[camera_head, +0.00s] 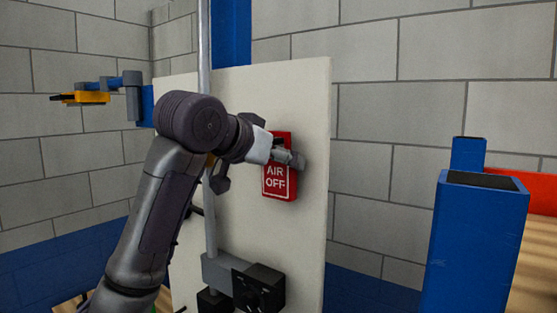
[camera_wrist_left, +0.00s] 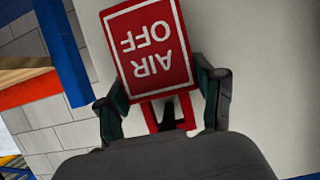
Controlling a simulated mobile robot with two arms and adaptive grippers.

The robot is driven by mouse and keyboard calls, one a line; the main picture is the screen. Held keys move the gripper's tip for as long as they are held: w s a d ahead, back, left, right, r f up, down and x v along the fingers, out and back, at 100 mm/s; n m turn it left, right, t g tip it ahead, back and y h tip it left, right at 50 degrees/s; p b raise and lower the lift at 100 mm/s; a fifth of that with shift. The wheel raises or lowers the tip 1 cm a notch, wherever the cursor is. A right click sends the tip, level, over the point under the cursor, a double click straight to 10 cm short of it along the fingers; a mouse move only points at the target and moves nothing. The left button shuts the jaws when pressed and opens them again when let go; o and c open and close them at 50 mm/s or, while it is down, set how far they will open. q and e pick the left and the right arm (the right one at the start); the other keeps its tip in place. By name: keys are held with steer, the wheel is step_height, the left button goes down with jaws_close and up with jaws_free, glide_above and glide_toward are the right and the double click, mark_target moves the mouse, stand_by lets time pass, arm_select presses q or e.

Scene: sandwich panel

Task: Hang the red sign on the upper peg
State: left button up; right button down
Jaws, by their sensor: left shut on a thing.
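The red sign (camera_head: 279,181) with white "AIR OFF" lettering is upright against the pale panel (camera_head: 315,110), near its right edge. My left gripper (camera_head: 277,150) is shut on the sign's upper part. In the left wrist view the sign (camera_wrist_left: 150,50) appears upside down, between the two fingers of my gripper (camera_wrist_left: 163,90). Its open red loop shows near the palm, with something dark in the opening. I cannot tell whether the sign touches the panel or whether a peg passes through the loop. I cannot make out the upper peg. My right gripper is out of view.
A grey vertical pipe (camera_head: 204,45) runs in front of the panel, close to my left wrist. A black box (camera_head: 258,289) sits low on the panel. A blue post (camera_head: 478,240) stands at the right. A blue-and-orange arm-like fixture (camera_head: 95,90) is at the left.

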arm_select(q)
steer(key=o, duration=1.2)
steer(key=shift+o, duration=0.2)
